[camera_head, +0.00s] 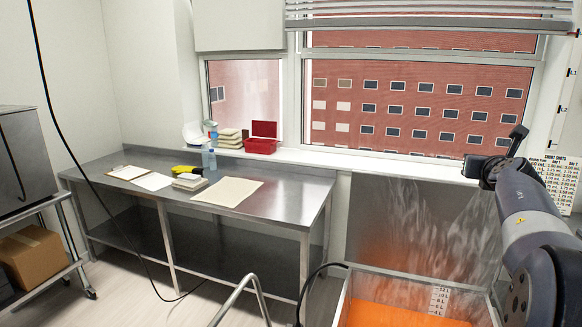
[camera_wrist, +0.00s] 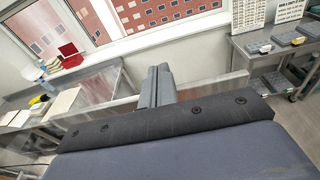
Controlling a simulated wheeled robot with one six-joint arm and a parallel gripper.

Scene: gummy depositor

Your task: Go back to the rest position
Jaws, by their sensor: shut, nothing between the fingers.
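An orange-floored tank (camera_head: 392,314) with a level scale lies below my arm. The steel table holds a clipboard (camera_head: 129,172), a beige mat (camera_head: 227,191), a bottle and yellow item. A red bin (camera_head: 260,146) sits on the windowsill. A cart (camera_head: 45,240) stands left.

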